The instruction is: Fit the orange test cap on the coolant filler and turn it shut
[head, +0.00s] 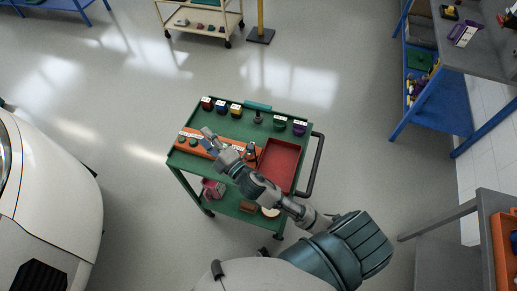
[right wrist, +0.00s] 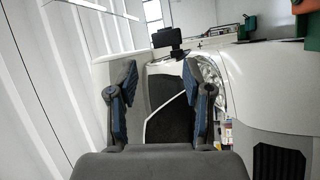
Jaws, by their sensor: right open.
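My right gripper (head: 209,139) is over the left part of the green cart (head: 290,109) in the head view. In the right wrist view the right gripper (right wrist: 160,72) is open, with nothing between its two fingers. Beyond the fingers is the white motorhome front (right wrist: 262,85) with a headlight. I cannot make out the orange test cap for certain. Several coloured caps, among them red (head: 206,103), blue (head: 221,107), yellow (head: 236,110) and purple (head: 299,127), stand along the cart's back edge. I cannot pick out the coolant filler. My left gripper is not in view.
An orange holder (head: 187,144) and a red tray (head: 281,163) are on the cart top, partly behind my arm. A white vehicle (head: 60,195) is at left. A beige trolley (head: 205,34) and blue-framed benches (head: 418,107) stand around. The floor between is clear.

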